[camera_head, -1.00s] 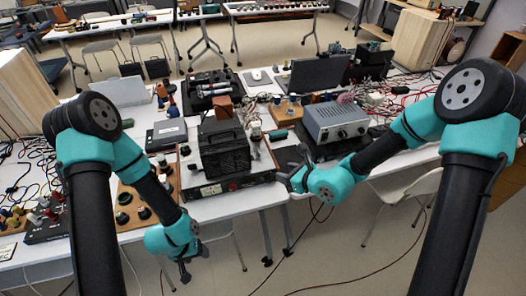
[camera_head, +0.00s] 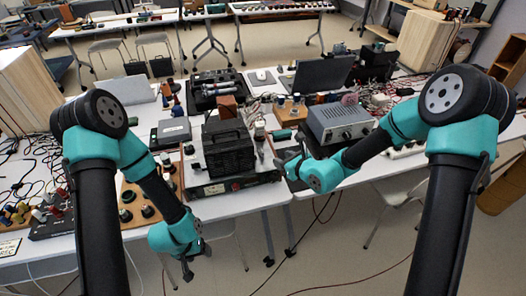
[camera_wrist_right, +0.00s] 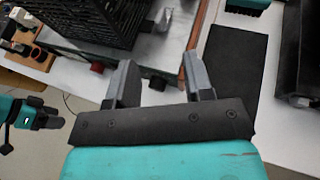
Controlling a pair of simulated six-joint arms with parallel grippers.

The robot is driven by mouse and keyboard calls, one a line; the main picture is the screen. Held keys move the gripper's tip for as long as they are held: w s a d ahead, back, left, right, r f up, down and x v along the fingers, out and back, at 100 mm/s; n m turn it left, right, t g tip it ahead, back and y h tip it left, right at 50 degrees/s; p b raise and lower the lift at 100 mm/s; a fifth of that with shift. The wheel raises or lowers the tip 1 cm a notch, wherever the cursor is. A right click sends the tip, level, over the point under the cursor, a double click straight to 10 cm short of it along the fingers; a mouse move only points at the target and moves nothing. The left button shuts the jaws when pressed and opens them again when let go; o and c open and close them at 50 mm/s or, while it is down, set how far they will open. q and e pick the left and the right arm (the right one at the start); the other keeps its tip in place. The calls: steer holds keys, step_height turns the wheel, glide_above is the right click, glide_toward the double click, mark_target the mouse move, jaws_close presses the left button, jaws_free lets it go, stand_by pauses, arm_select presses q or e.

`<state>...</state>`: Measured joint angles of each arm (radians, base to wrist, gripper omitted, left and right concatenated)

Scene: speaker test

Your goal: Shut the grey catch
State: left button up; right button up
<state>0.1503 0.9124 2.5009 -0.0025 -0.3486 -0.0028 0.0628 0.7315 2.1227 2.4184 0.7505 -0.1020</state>
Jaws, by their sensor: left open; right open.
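A small grey metal piece (camera_wrist_right: 162,17), possibly the grey catch, stands beside the black ribbed box (camera_wrist_right: 90,20) in the right wrist view; I cannot tell whether it is open or shut. The box (camera_head: 228,150) sits on a flat bench unit (camera_head: 230,185) in the head view. My right gripper (camera_head: 281,163) is at the table's front edge, right of the box. In the wrist view its fingers (camera_wrist_right: 161,78) are apart and empty, with the unit's edge beyond them. My left gripper (camera_head: 188,274) is open and empty, low in front of the table.
A grey instrument with knobs (camera_head: 340,123) stands right of the box, close to my right forearm. A wooden board with black knobs (camera_head: 140,205) lies to the left. A dark mat (camera_wrist_right: 232,62) lies right of the fingers.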

mark_target(262, 150)
steer(key=x, duration=1.2)
steer(key=shift+w+a, duration=0.2)
steer(key=shift+c, duration=0.2)
jaws_close()
